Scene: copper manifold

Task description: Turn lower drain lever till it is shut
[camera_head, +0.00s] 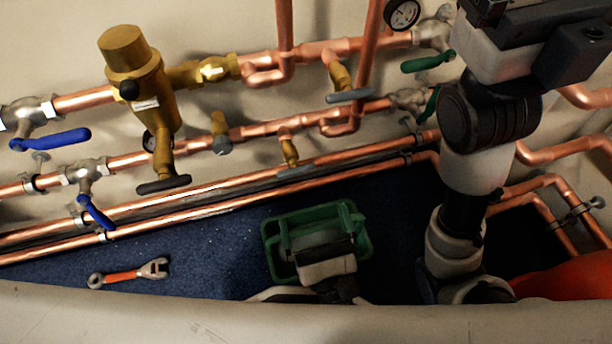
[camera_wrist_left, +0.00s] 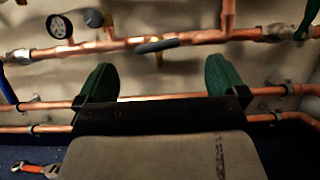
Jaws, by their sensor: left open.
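The lower drain lever (camera_head: 295,172) is a grey handle on a short brass valve (camera_head: 289,152) under the lower copper pipe. It lies roughly along the pipe's line. In the left wrist view, the lever (camera_wrist_left: 157,45) shows centrally, above and beyond the fingertips. My left gripper (camera_head: 315,224) is below the lever in the head view, apart from it. In the left wrist view, its two green fingers (camera_wrist_left: 160,66) stand wide apart with nothing between them. My right arm rises on the right side of the head view; its fingers are not visible.
Two clipped copper pipes (camera_head: 200,203) run below the valve. Another grey lever (camera_head: 350,95) hangs from the upper pipe. Blue levers (camera_head: 58,140) are at left, green ones (camera_head: 428,62) at right. A green tray (camera_head: 367,240) and a wrench (camera_head: 122,276) lie on the blue floor.

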